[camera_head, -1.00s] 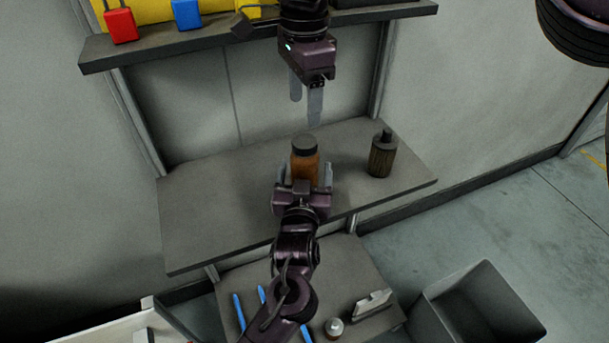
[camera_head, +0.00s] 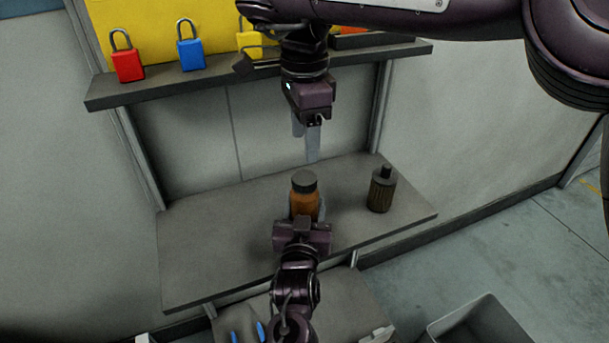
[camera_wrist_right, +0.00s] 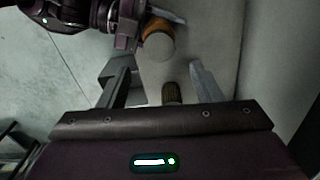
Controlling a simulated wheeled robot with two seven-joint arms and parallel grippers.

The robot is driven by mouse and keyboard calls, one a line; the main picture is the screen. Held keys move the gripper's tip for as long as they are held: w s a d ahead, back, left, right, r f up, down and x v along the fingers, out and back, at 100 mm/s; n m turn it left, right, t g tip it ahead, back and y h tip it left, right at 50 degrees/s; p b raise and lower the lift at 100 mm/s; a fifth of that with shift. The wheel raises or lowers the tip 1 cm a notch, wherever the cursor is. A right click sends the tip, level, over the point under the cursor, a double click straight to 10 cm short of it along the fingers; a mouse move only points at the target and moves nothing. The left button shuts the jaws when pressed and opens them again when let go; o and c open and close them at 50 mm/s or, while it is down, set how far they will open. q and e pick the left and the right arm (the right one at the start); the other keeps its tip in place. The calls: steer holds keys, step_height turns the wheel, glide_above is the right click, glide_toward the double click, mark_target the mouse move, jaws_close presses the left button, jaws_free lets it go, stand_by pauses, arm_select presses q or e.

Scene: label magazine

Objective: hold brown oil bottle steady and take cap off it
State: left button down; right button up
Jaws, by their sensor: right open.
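The brown oil bottle (camera_head: 304,204) stands upright on the grey shelf with its dark cap (camera_head: 304,181) on. It also shows in the right wrist view (camera_wrist_right: 157,27), with its cap (camera_wrist_right: 160,47) toward the camera. My left gripper (camera_head: 304,222) reaches it from the front, its fingers around the body; it appears shut on the bottle, though the far contact is partly hidden. My right gripper (camera_head: 305,150) points down above and slightly behind the cap, open and empty, apart from it. In the wrist view, the bottle lies beyond the gap between the right fingers (camera_wrist_right: 160,88).
A dark ribbed bottle (camera_head: 381,192) stands to the right on the same shelf (camera_head: 210,235). An upper shelf (camera_head: 160,88) with red (camera_head: 128,66) and blue (camera_head: 190,54) padlocks is behind my right gripper. A grey bin (camera_head: 480,322) is at lower right. The left shelf half is clear.

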mark_target(304, 177)
steer(key=m, duration=0.3)
steer(key=shift+w+r+m, duration=0.1)
steer(key=shift+r+m, duration=0.15)
steer(key=shift+m, duration=0.05)
steer(key=n, duration=1.8)
steer(key=shift+s+a+f, duration=0.1)
steer(key=shift+s+f, duration=0.1)
steer(key=shift+f, duration=0.3)
step_height(304, 177, down, 8)
steer(key=shift+r, duration=0.2)
